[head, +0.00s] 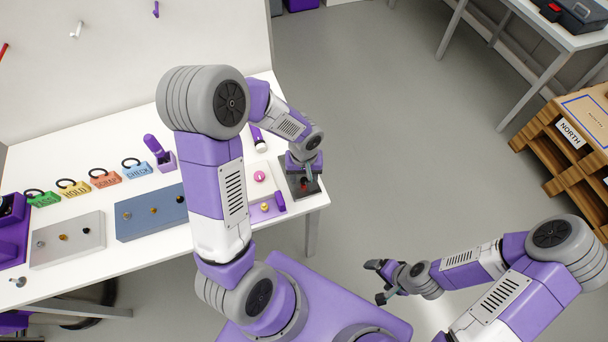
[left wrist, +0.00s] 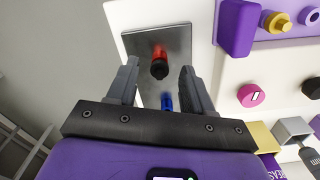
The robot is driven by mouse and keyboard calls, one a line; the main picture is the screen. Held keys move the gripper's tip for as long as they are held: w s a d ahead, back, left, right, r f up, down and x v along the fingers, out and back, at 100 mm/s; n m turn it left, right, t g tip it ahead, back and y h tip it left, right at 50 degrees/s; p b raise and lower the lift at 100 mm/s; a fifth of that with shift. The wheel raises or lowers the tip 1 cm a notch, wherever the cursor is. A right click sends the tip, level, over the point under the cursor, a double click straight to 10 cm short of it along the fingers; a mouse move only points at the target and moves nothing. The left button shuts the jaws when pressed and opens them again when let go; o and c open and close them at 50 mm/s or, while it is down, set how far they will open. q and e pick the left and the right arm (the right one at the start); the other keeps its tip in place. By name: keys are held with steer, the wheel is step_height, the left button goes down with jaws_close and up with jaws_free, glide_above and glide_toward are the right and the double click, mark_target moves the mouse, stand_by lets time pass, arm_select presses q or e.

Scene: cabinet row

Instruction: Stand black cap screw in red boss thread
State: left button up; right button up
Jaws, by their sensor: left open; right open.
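A dark grey plate (left wrist: 183,42) lies at the table's right end; it also shows in the head view (head: 296,192). The red boss (left wrist: 158,50) stands on it. The black cap screw (left wrist: 160,70) appears at the red boss, its dark head toward the camera; how deep it sits cannot be told. A blue boss (left wrist: 167,103) is beside it. My left gripper (head: 306,182) is over the plate, open, with one finger on each side of the screw and gaps between. My right gripper (head: 379,282) is open and empty, over the floor away from the table.
A white panel with a pink knob (head: 259,176) and a purple block (head: 280,201) are close left of the plate.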

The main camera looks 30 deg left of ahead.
arm_select(q)
steer(key=shift+r, duration=0.1)
step_height(320, 180, up, 7)
steer(key=shift+r+p, duration=0.2)
steer(key=shift+p, duration=0.9)
